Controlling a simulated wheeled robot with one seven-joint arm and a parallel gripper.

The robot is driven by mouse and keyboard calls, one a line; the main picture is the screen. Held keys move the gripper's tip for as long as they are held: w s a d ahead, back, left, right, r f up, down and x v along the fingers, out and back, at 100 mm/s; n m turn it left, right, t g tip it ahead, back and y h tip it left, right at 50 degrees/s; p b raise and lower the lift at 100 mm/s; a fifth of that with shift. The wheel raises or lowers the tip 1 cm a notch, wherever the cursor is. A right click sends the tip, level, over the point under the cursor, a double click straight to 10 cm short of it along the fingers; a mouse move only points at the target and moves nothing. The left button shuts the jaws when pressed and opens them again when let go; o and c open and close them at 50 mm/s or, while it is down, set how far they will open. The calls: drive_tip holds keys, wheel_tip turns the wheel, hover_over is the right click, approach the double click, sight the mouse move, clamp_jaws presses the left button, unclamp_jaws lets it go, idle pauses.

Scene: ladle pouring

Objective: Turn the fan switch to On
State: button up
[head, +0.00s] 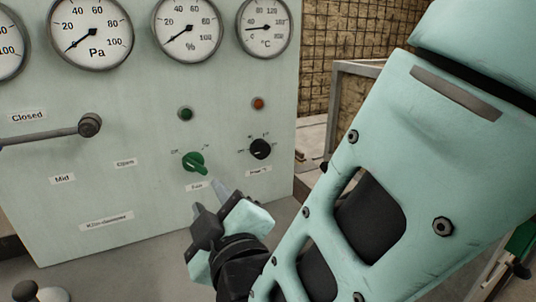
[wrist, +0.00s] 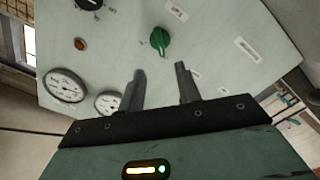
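The fan switch (head: 194,162) is a green knob on the pale green panel, above a small label that seems to read "Fan". Its handle slants from upper left to lower right in the head view. In the wrist view the green knob (wrist: 160,40) lies ahead of the fingertips, roughly centred between them. My gripper (head: 208,194) is just below and right of the knob in the head view. In the wrist view its two fingers (wrist: 160,72) are spread apart with nothing between them. They appear clear of the knob.
A black knob (head: 260,149) sits right of the green one. A green lamp (head: 185,114) and a red lamp (head: 258,103) are above. A grey lever (head: 50,133) sticks out at the left beside "Closed". Several round gauges (head: 188,29) line the top.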

sight(194, 167)
drive_tip(key=x, duration=1.1)
drive_tip(key=shift+a, duration=0.15)
drive_tip(key=shift+c, duration=0.3)
clamp_jaws()
